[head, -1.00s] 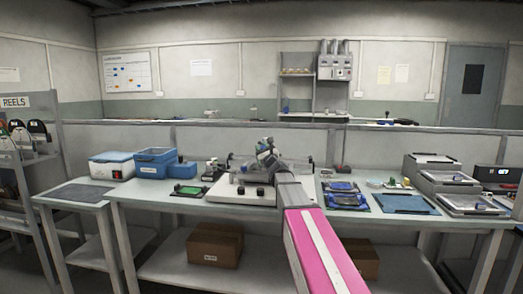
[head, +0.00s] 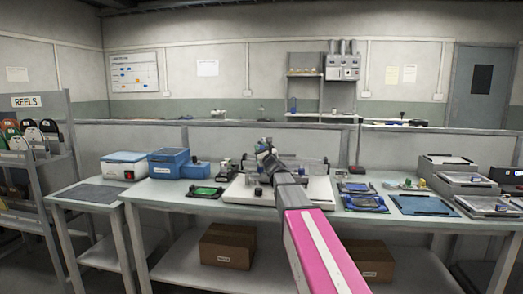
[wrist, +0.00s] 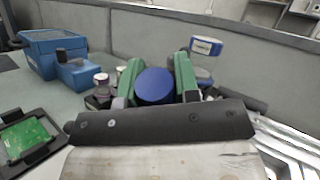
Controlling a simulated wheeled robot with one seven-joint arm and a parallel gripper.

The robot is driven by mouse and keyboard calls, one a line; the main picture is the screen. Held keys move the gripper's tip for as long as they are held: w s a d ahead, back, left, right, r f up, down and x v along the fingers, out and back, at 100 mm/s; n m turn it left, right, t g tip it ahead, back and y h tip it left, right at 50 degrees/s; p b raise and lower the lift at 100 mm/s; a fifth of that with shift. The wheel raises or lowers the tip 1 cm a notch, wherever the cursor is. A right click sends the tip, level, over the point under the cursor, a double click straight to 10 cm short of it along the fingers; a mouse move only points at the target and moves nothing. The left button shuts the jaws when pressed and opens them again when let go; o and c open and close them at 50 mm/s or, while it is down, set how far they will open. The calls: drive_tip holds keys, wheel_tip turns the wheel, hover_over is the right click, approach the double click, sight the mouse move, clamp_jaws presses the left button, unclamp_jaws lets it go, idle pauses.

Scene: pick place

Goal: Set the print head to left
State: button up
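The printer (head: 318,188) is a machine with a broad white base and clear rails, in the middle of the bench in the head view. My gripper (head: 266,150) is over its middle, and my arm hides part of it. In the wrist view the two green fingers of my gripper (wrist: 158,78) stand apart. A round blue knob (wrist: 155,87) fills the gap between them. I cannot tell whether the fingers press on it. The print head itself is not clearly made out behind my gripper.
A green circuit board (head: 205,191) in a black holder lies left of the printer. Blue bins (head: 167,163) and a blue-lidded white box (head: 124,166) stand further left. Blue trays (head: 421,205) and grey devices (head: 466,183) crowd the right. A low partition (head: 215,140) runs behind.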

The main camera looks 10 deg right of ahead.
drive_tip(key=o, duration=0.3)
drive_tip(key=shift+s, duration=0.1)
drive_tip(key=v, duration=1)
drive_tip(key=shift+s+d+f, duration=0.2)
drive_tip(key=shift+s, duration=0.05)
